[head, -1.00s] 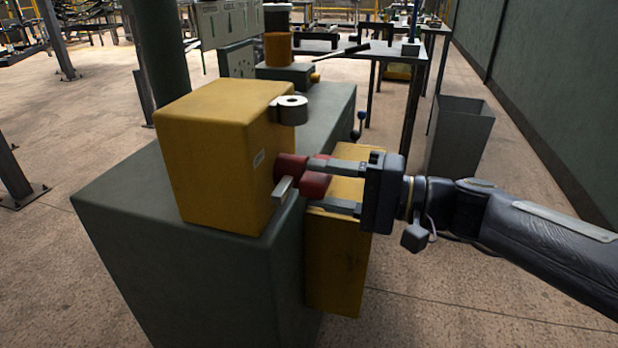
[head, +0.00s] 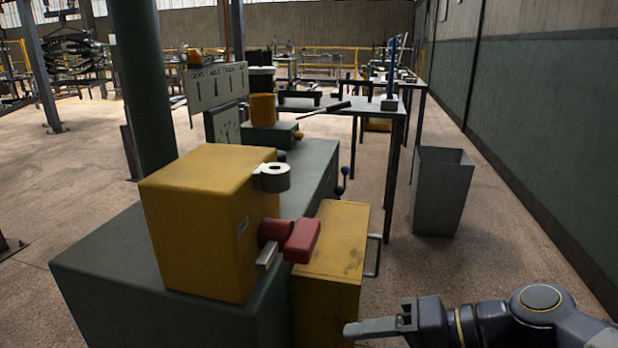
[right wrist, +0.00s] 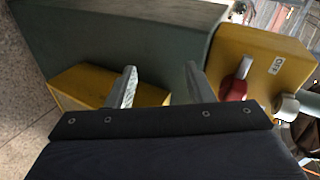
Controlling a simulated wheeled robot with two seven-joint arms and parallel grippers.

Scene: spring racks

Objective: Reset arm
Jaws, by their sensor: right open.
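My right gripper (head: 378,328) is at the lower right of the head view, in front of and below the yellow machine, apart from everything. In the right wrist view its two fingers (right wrist: 158,88) are spread with nothing between them. The red knob (head: 290,238) sticks out from the side of the yellow machine housing (head: 205,220), above a small grey metal piece (head: 268,257). The red knob also shows in the right wrist view (right wrist: 234,90), beyond the right-hand finger. My left gripper is in neither view.
The yellow housing stands on a dark green base (head: 110,255). A yellow box (head: 328,265) is fixed beside it. A grey bin (head: 441,190) stands on the floor behind, near the right wall (head: 540,120). A workbench (head: 350,108) is farther back. Floor between bin and gripper is open.

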